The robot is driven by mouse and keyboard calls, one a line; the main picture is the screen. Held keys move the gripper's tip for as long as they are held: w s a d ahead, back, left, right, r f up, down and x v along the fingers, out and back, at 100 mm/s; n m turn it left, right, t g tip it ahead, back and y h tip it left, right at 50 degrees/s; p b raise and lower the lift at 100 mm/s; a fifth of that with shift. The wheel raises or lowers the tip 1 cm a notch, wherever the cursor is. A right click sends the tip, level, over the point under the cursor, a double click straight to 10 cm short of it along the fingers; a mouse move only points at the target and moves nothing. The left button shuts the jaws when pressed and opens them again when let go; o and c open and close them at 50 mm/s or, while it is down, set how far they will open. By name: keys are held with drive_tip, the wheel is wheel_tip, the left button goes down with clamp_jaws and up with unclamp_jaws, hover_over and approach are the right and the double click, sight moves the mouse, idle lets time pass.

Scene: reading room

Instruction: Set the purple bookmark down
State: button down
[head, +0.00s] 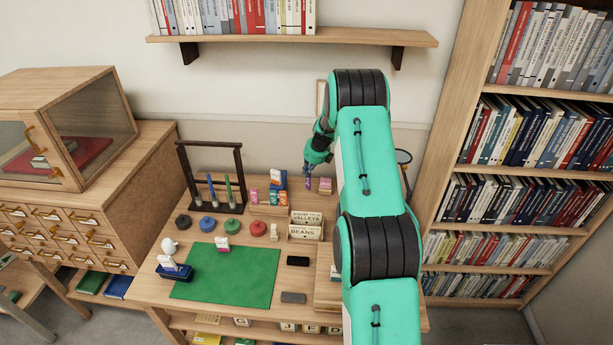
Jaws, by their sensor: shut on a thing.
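The purple bookmark (308,184) is a small upright purple strip below my gripper (309,174), near the back of the wooden desk (150,290). My gripper is shut on its upper part, and the fingers hide that end. A small pink and tan block (325,185) stands just to the right of the bookmark. I cannot tell whether the bookmark's lower end touches the desk.
A dark rack (243,165), round colored pieces (231,226) and a green mat (240,285) lie left. My arm hides the desk's right side.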

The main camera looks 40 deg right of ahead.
drive_tip(key=shift+w+d+f, duration=0.1)
drive_tip(key=shift+w+d, duration=0.35)
drive_tip(key=shift+w, duration=0.25)
drive_tip(key=shift+w+d+f, duration=0.1)
drive_tip(key=shift+w+d, duration=0.3)
drive_tip(key=shift+w, duration=0.25)
drive_tip(key=shift+f+b, duration=0.75)
drive_tip(key=shift+f, duration=0.95)
drive_tip(key=c, duration=1.9)
unclamp_jaws()
drive_tip(key=shift+f, duration=0.15)
drive_tip(key=p+v, duration=0.2)
drive_tip(key=v, duration=1)
drive_tip(key=shift+p, duration=0.35)
